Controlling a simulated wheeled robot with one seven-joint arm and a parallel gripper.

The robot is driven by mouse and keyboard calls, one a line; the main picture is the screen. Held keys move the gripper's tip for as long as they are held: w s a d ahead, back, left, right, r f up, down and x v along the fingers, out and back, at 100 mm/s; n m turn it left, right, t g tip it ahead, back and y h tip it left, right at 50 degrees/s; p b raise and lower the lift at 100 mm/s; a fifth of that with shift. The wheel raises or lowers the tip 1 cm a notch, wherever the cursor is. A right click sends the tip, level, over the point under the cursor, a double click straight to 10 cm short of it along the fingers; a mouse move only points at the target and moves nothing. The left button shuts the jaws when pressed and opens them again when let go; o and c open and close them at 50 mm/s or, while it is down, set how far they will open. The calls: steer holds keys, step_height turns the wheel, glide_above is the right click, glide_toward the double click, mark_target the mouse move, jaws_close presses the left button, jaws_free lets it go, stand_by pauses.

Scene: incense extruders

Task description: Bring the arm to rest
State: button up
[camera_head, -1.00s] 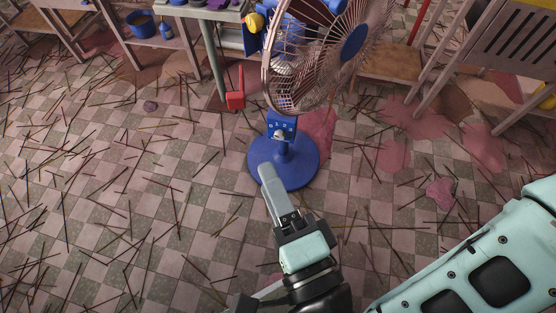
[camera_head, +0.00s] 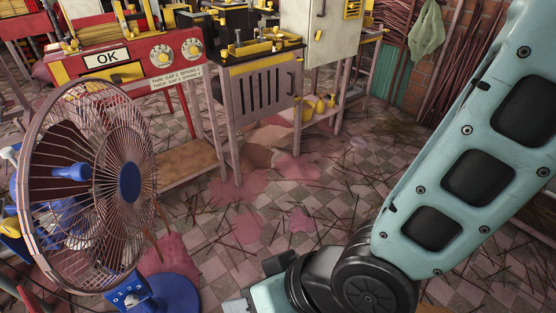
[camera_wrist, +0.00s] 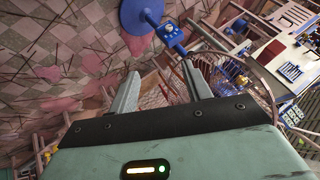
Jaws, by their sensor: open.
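My gripper (camera_wrist: 160,88) shows in the wrist view with its two grey fingers spread apart and nothing between them. A blue fan base and a wire fan cage lie beyond the fingers in that view. In the head view my teal arm fills the right side, and the gripper's fingers are out of the frame below. The blue standing fan (camera_head: 90,180) is at the left of the head view, and its base (camera_wrist: 140,15) shows at the top of the wrist view.
A red machine (camera_head: 130,60) marked OK stands at the back left. A dark-topped bench (camera_head: 255,85) and a pale cabinet (camera_head: 333,35) stand beside it. Incense sticks and pink stains lie on the tiled floor (camera_head: 335,200), which has free room in the middle.

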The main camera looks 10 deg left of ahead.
steer(key=w+d+r+h, duration=0.1)
steer(key=d+r+h, duration=0.35)
steer(key=d, duration=0.65)
steer(key=w+d+r+h, duration=0.25)
steer(key=d+r, duration=0.35)
steer(key=d, duration=0.5)
step_height(320, 180, up, 21)
steer(key=p, duration=2.2)
steer(key=shift+s+a+m+g+h, duration=0.15)
steer(key=shift+s+m+g+h, duration=0.15)
steer(key=shift+m, duration=0.1)
steer(key=shift+f, duration=0.15)
